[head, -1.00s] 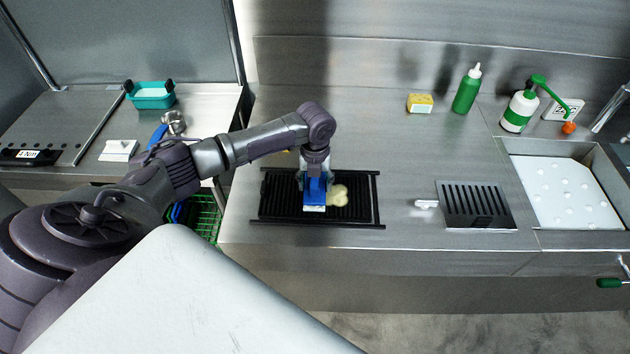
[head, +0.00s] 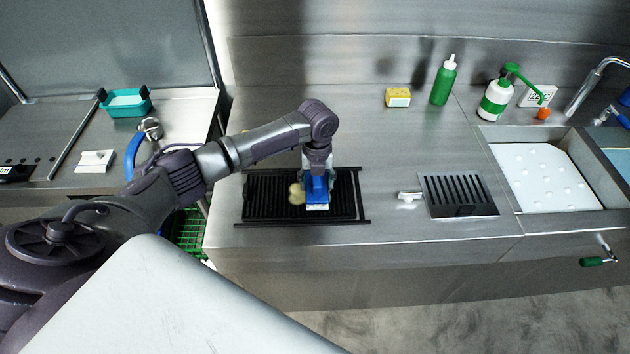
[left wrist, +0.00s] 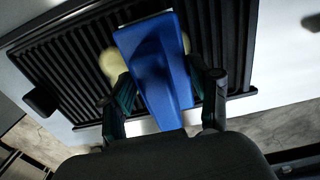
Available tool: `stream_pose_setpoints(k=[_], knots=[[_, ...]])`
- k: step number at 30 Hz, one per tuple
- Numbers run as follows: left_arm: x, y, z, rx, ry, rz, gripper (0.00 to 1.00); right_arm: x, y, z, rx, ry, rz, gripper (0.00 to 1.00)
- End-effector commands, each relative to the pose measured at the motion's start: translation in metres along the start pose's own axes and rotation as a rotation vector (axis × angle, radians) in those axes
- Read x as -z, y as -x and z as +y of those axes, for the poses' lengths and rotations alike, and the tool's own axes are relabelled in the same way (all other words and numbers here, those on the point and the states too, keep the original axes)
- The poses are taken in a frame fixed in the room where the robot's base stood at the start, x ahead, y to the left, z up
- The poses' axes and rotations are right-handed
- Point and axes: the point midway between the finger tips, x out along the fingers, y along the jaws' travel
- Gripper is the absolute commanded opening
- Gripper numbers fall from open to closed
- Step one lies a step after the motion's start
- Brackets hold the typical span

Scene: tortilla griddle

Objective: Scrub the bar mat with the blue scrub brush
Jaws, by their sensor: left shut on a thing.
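The black ribbed bar mat (head: 270,207) lies on the steel counter, and its ribs fill much of the left wrist view (left wrist: 80,75). A pale yellowish smear (head: 296,194) shows on the mat just left of the brush in the head view. In the left wrist view the smear (left wrist: 112,64) shows on both sides of the brush. My left gripper (head: 317,178) points down over the mat's right half, shut on the blue scrub brush (head: 316,192). The brush also shows between the fingers in the left wrist view (left wrist: 155,70). Its bristle contact is hidden there. My right gripper is not in view.
A slotted drain plate (head: 458,196) with a white-handled tool (head: 409,196) beside it lies right of the mat. A yellow sponge (head: 398,97), green bottle (head: 443,82) and pump bottle (head: 496,100) stand behind. A sink (head: 590,195) is at right. Counter between mat and sponge is clear.

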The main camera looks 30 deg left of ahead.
Motion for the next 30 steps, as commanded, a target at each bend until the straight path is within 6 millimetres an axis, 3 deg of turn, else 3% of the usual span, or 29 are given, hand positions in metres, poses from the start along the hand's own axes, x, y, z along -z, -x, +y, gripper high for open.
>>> stream_pose_setpoints(k=[8,16,30], knots=[[0.0,-0.003,-0.014,0.001,-0.001,0.0,0.14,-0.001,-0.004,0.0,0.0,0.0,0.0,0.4],[0.0,-0.003,-0.014,0.001,0.0,0.0,0.14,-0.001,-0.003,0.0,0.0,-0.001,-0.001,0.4],[0.0,-0.002,0.032,-0.004,0.001,0.001,0.14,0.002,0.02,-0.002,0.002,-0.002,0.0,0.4]])
